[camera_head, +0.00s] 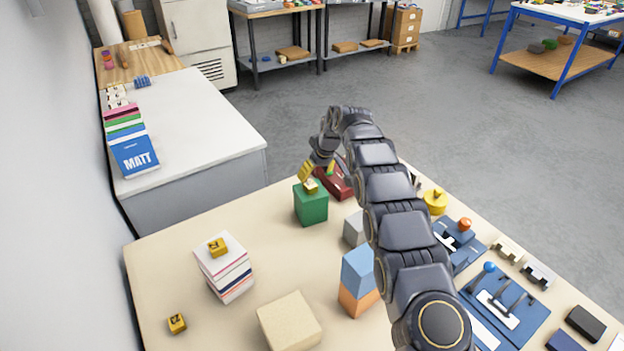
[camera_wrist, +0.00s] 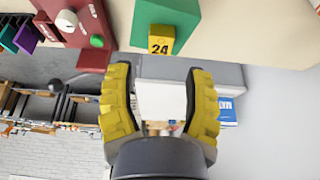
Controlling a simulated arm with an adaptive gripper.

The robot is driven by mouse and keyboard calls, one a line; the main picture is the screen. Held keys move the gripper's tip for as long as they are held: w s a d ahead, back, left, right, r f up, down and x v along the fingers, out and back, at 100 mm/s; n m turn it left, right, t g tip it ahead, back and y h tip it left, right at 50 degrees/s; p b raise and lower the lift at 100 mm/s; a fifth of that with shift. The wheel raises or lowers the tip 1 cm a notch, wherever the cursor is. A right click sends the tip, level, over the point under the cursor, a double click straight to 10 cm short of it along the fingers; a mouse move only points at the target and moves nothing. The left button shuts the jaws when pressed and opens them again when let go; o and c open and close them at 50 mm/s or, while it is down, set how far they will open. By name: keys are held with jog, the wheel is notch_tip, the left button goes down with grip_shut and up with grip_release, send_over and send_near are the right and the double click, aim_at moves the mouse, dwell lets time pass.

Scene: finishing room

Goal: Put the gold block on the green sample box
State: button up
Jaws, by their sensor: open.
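The green sample box (camera_head: 311,207) stands on the beige table, just below my gripper (camera_head: 309,175) in the head view. A gold block (camera_head: 311,187) sits on top of the box. In the wrist view this gold block (camera_wrist: 161,39) shows a dark "24" and lies against the green box (camera_wrist: 165,14). My gripper (camera_wrist: 159,72) is open there, with yellow fingers spread and nothing between them. The block is just beyond the fingertips, apart from them. Two more gold blocks show in the head view: one on a stack of panels (camera_head: 217,248), one on the table (camera_head: 177,323).
A dark red object (camera_head: 336,183) stands close behind the green box. A grey block (camera_head: 354,229), a blue-and-orange stack (camera_head: 359,280) and a beige block (camera_head: 289,322) stand nearer. Blue trays with fittings (camera_head: 500,305) fill the right side.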

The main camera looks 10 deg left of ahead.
jog(key=v, duration=0.6)
jog(key=s+d+r+m+g+h, duration=0.1)
jog(key=s+d+r+m, duration=0.2)
jog(key=s+d+r, duration=0.5)
jog(key=s+d+r+m+g+h, duration=0.1)
jog(key=s+d+r+m, duration=0.15)
jog(key=s+d, duration=0.65)
jog(key=s+d+m+g, duration=0.1)
jog(key=s+d, duration=0.1)
jog(key=s, duration=1.3)
jog(key=s+d+f+m+g+h, duration=0.1)
jog(key=s+d+m, duration=0.1)
jog(key=s, duration=1.4)
jog(key=shift+d+f+g, duration=0.25)
jog(key=shift+d+g, duration=0.15)
